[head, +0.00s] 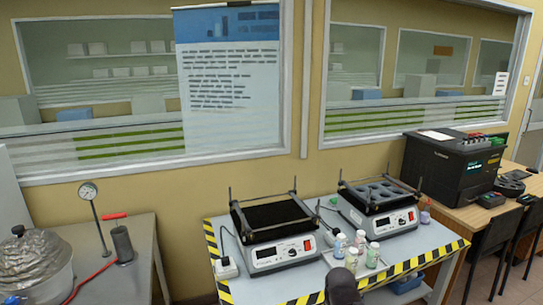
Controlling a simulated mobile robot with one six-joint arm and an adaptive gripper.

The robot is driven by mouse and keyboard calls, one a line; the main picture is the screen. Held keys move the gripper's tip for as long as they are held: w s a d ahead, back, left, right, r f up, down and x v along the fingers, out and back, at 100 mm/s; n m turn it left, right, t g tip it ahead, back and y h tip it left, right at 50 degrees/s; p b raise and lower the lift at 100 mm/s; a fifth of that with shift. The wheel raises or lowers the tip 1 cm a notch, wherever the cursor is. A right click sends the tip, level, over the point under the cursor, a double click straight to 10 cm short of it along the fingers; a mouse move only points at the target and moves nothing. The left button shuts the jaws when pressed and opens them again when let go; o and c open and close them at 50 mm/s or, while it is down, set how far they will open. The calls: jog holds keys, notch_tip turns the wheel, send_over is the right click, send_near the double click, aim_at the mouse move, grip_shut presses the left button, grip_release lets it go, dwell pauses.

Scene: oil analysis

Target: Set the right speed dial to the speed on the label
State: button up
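Two white shakers stand on the table with yellow-black edges. The right shaker (378,207) has a dark tray with round holes on top. Its front panel carries a small display (382,223), a dial (401,221) and a red switch (411,216). The left shaker (275,237) has a flat black top and a similar panel with a dial (291,252). The settings and any label text are too small to read. A dark rounded part, seemingly my gripper (343,286), shows at the bottom edge, in front of and apart from the shakers. Its fingers cannot be made out.
Several small bottles (360,240) stand between the shakers, close to the right one's front. A white power strip (226,268) lies at the table's left. A black machine (452,165) stands on a wooden desk at right.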

dwell(0.3)
jog(key=c, duration=0.6)
